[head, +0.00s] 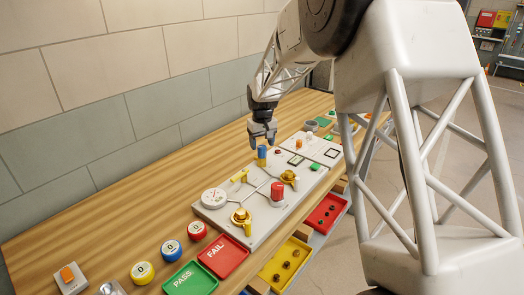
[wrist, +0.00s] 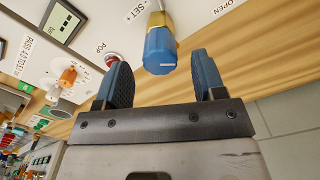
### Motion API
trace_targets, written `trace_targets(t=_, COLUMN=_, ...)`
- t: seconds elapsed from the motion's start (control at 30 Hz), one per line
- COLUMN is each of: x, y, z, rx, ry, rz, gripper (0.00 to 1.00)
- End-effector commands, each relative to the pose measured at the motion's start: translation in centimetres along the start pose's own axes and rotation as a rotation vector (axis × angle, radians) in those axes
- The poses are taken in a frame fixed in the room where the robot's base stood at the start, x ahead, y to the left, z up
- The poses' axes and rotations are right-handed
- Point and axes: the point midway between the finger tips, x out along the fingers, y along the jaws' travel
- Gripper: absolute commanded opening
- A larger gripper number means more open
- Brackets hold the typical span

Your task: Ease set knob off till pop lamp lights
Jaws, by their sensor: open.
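The set knob (head: 262,156) is a blue cylinder standing on the grey valve panel (head: 231,223). In the wrist view the blue knob (wrist: 160,51) sits on a brass stem beside a SET + label. My gripper (head: 263,136) is above the knob; in the wrist view my gripper (wrist: 163,76) has its two blue fingers apart, with the knob just beyond and between the tips, not clamped. The pop lamp (wrist: 112,59) is a small red dome by the POP label, partly behind one finger. It also shows in the head view (head: 278,152). I cannot tell whether it is lit.
Left of the knob is a round gauge (head: 214,199). A red knob (head: 277,191) and yellow levers also rise from the panel. PASS (head: 190,279) and FAIL (head: 223,256) trays lie in front. A tiled wall runs behind; bare wood lies between.

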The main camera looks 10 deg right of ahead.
Motion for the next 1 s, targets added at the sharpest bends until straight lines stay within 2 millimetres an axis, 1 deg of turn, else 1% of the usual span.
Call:
trace_targets(t=0.1, x=1.4, y=0.0, z=0.0, rx=0.000, ry=-0.001, rz=0.000, gripper=0.63)
trace_targets(t=0.3, x=3.1, y=0.0, z=0.0, rx=0.000, ry=-0.002, rz=0.000, gripper=0.63)
trace_targets(t=0.43, x=3.5, y=0.0, z=0.0, rx=0.000, ry=-0.001, rz=0.000, gripper=0.63)
trace_targets(t=0.7, x=3.5, y=0.0, z=0.0, rx=0.000, ry=0.000, rz=0.000, gripper=0.63)
trace_targets(t=0.87, x=3.5, y=0.0, z=0.0, rx=0.000, ry=0.000, rz=0.000, gripper=0.39)
trace_targets(t=1.0, x=3.5, y=0.0, z=0.0, rx=0.000, ry=0.000, rz=0.000, gripper=0.17)
